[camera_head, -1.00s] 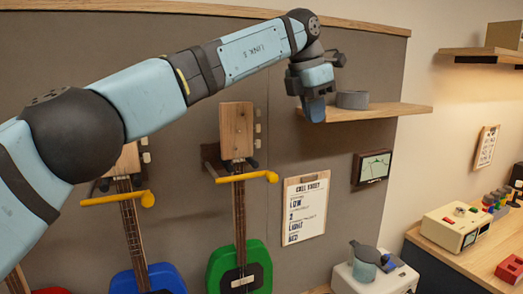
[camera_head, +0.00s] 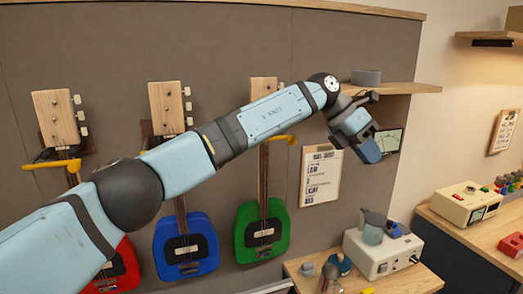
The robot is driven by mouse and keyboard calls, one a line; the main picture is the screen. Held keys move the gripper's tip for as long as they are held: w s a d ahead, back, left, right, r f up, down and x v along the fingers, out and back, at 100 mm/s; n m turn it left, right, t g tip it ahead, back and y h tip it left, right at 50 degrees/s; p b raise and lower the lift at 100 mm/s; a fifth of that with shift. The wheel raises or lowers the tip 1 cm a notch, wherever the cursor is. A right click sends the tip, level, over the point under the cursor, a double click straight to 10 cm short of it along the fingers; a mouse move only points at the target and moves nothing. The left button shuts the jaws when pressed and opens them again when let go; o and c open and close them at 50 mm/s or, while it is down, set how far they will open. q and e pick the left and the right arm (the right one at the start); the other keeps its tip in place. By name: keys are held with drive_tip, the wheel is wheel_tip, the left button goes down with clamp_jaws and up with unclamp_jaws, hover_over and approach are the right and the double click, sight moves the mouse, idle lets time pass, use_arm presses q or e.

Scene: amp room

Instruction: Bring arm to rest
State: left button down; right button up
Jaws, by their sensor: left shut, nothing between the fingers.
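My left arm comes in from the lower left and stretches across the view, in front of the hanging guitars. My left gripper (camera_head: 374,142) is at its end, below the wall shelf (camera_head: 385,88) and in front of a small framed meter (camera_head: 389,141). Its fingers point down to the right and look closed, with nothing seen between them. My right gripper is not in view.
Red (camera_head: 118,270), blue (camera_head: 186,246) and green (camera_head: 262,232) guitars hang on the grey wall panel. A grey roll (camera_head: 366,77) lies on the shelf. A clipboard (camera_head: 321,177) hangs below. A white box (camera_head: 382,252) stands on a wooden bench, right of centre.

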use_arm(q)
drive_tip(key=s+f+n+g+h, duration=0.3)
drive_tip(key=s+f+n+h, duration=0.25)
drive_tip(key=f+h, duration=0.45)
drive_tip(key=s+a+f+n+t+y, duration=0.2)
drive_tip(key=a+f+n+t+y, duration=0.1)
drive_tip(key=a+f+n+t, duration=1.05)
drive_tip(key=s+a+f+n+t+y, duration=0.1)
drive_tip(key=a+f+n+t+y, duration=0.1)
drive_tip(key=a+f+n+t, duration=1.15)
drive_tip(key=s+a+f+n+g+y, duration=0.3)
drive_tip(key=s+a+f+n, duration=0.2)
drive_tip(key=s, duration=0.3)
drive_tip(key=s+a+f+n+g+y, duration=0.3)
drive_tip(key=s+a+f+n, duration=0.2)
drive_tip(key=s, duration=0.3)
drive_tip(key=s+a+f+n+g+y, duration=0.3)
drive_tip(key=s+a+f+n+g, duration=0.1)
drive_tip(key=s, duration=0.4)
wheel_tip(320, 180, down, 3)
drive_tip(key=shift+s+a+r+n+y+p, duration=0.25)
drive_tip(key=shift+a+n+y+p, duration=0.15)
drive_tip(key=shift+a, duration=0.2)
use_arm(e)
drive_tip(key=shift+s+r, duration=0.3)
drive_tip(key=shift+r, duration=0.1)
